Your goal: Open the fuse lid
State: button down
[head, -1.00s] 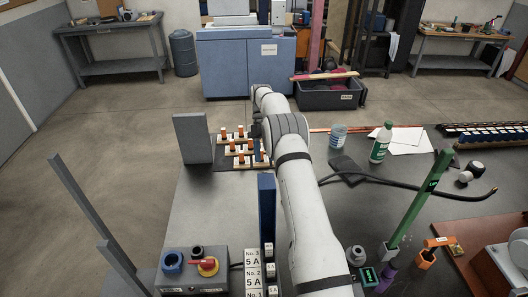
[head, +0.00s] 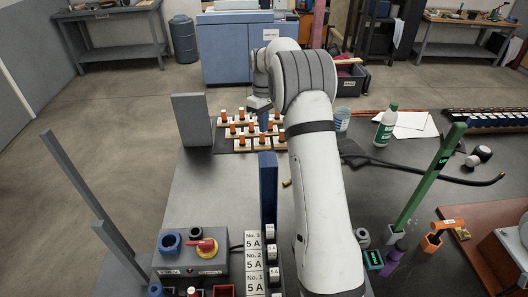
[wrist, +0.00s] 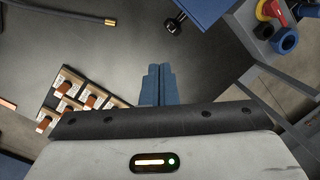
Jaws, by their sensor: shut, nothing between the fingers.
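An upright blue panel (head: 267,190) stands beside a column of white labels reading "5 A" (head: 253,258) in the head view; I cannot tell for sure whether it is the fuse lid. A blue flat part with a small black knob (wrist: 174,25) shows at the top of the wrist view. My gripper (head: 263,122) is above the back of the bench, beyond the blue panel and apart from it. Its blue fingers (wrist: 158,84) are shut and empty in the wrist view. My arm hides part of the bench right of the panel.
A board of orange-topped pegs (head: 235,130) lies beneath my gripper, beside a grey upright block (head: 190,119). A control box with a red switch (head: 203,246) stands left of the labels. A small brass piece (head: 287,183) lies near the panel. Green bottle (head: 386,125) and cable are right.

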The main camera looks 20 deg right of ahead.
jog(key=s+f+m+t, duration=0.3)
jog(key=f+m, duration=0.4)
jog(key=m, duration=0.1)
jog(key=shift+a+f+m+t+h+p, duration=0.2)
jog(key=shift+a+m+t+h+p, duration=0.1)
jog(key=shift+p, duration=0.05)
dwell(0.4)
